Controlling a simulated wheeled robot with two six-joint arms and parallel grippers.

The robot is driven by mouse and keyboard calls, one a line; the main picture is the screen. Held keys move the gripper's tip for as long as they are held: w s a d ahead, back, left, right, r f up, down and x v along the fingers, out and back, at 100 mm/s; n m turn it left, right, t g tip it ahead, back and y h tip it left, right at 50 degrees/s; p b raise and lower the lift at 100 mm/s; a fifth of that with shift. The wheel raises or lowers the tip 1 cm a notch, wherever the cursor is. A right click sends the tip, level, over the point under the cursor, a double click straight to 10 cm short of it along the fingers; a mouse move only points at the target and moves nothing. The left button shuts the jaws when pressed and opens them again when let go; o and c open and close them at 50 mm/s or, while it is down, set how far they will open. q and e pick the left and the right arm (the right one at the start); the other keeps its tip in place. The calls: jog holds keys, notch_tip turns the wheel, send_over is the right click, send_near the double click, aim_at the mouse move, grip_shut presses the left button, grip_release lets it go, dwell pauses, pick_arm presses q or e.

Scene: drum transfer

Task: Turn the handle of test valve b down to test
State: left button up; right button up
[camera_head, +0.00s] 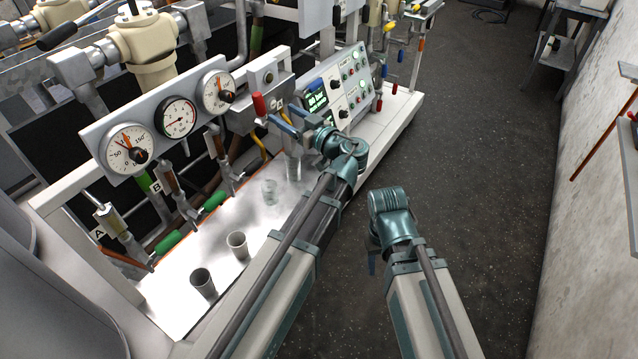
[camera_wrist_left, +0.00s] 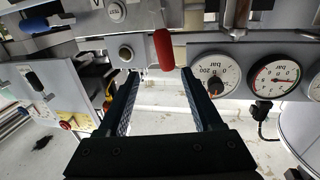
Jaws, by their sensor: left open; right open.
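A valve with a plate marked B (camera_head: 157,187) and a green-sleeved handle (camera_head: 214,201) stands under the gauge panel in the head view. A red handle (camera_head: 259,104) sticks up at a grey box right of the gauges; I cannot read which valve it belongs to. The red handle also shows in the left wrist view (camera_wrist_left: 164,49), ahead of and between the fingertips. My left gripper (camera_head: 270,120) is open and empty close to the red handle, with no contact visible. My right gripper (camera_head: 372,264) is mostly hidden behind its own wrist, over the floor.
Three gauges sit on a panel (camera_head: 152,121) left of the red handle. A control panel (camera_head: 343,90) stands right of it. Cups (camera_head: 203,282) and clear glasses stand on the white bench (camera_head: 180,262) below. A valve marked A (camera_head: 99,233) is far left.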

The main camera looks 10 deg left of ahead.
pick_arm(q)
jog(key=s+d+f+m+g+h+p, duration=0.2)
jog(key=s+d+m+g+h+p, duration=0.1)
jog(key=s+p, duration=0.3)
jog(key=s+d+f+m+g+h+p, duration=0.3)
jog(key=s+d+m+g+h+p, duration=0.1)
jog(key=s, duration=0.5)
jog(key=shift+s+d+f+m+h+p, duration=0.35)
jog(key=shift+d+m+h+p, duration=0.7)
jog(key=shift+p, duration=0.55)
pick_arm(e)
notch_tip(320, 180, up, 13)
pick_arm(q)
jog(key=shift+a+m, duration=0.15)
jog(key=shift+m, duration=0.1)
